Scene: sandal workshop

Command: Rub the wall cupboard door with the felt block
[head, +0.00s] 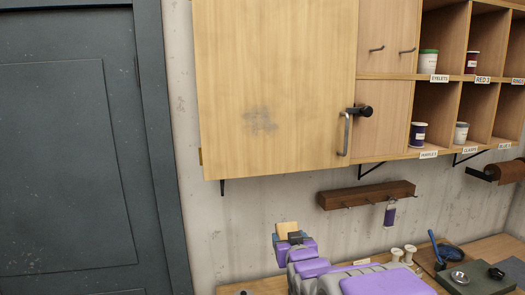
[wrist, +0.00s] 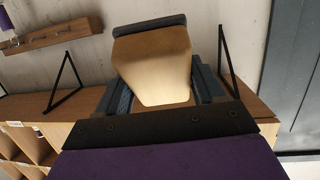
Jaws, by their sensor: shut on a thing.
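The wall cupboard door (head: 285,60) is pale wood and looks shut, with a metal handle (head: 347,135) at its lower right. A grey smudge (head: 260,120) marks its lower middle. My gripper (head: 291,241) is low in front of the wall, below the door and apart from it. It is shut on the felt block (head: 287,228). In the wrist view, the felt block (wrist: 152,62) is a tan wooden piece with a dark pad (wrist: 150,24) at its far end, held between the fingers of my gripper (wrist: 160,95). The block's lower part is hidden by the gripper.
A black knob-like fitting (head: 364,111) sticks out beside the handle. Open shelves (head: 445,108) with labelled pots are on the right. A dark peg rail (head: 365,194) hangs below the cupboard, above a workbench (head: 490,246) with spools and tools. A grey door (head: 70,150) is at left.

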